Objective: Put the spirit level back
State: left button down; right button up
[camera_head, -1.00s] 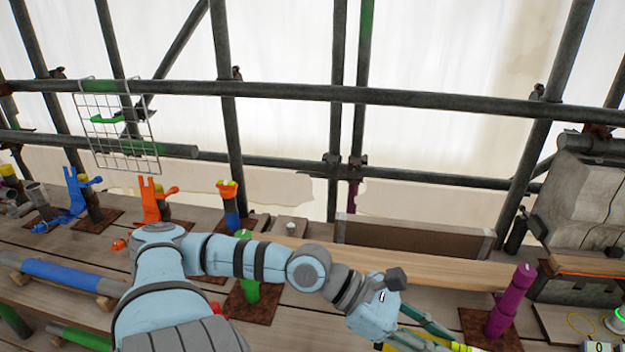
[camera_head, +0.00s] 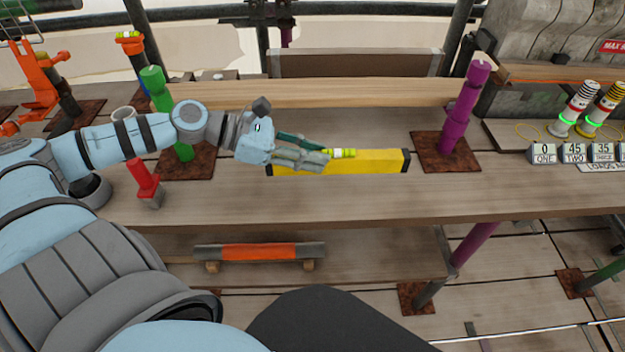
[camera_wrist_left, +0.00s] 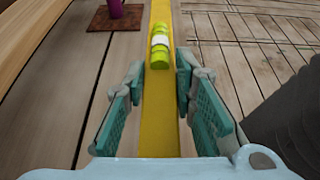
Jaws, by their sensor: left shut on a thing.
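The spirit level is a long yellow bar (camera_head: 375,162) with a lime-green and white vial on its upper edge and a dark end. It is at the plank bench, between the green post and the purple post; I cannot tell whether it touches the boards. My left gripper (camera_head: 322,155) is shut on it, left of the vial, hiding part of the bar. In the left wrist view the level (camera_wrist_left: 160,120) runs lengthwise between the teal finger pads of the gripper (camera_wrist_left: 160,82), with the vial just beyond the fingertips. My right gripper is not in view.
A green post (camera_head: 182,120) and a purple post (camera_head: 463,108) stand on rusty plates. A long timber (camera_head: 330,94) lies behind the level. Number blocks (camera_head: 573,153) and striped cylinders are at right. Bare planks (camera_head: 360,198) lie in front.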

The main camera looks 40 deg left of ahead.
pick_arm(q)
notch_tip(320, 180, down, 9)
jog(key=b, duration=0.3)
jog(key=shift+r, duration=0.2)
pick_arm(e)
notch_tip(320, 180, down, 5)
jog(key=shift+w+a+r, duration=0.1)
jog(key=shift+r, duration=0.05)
pick_arm(q)
jog(key=shift+f, duration=0.15)
jog(key=c, duration=1.3)
grip_release()
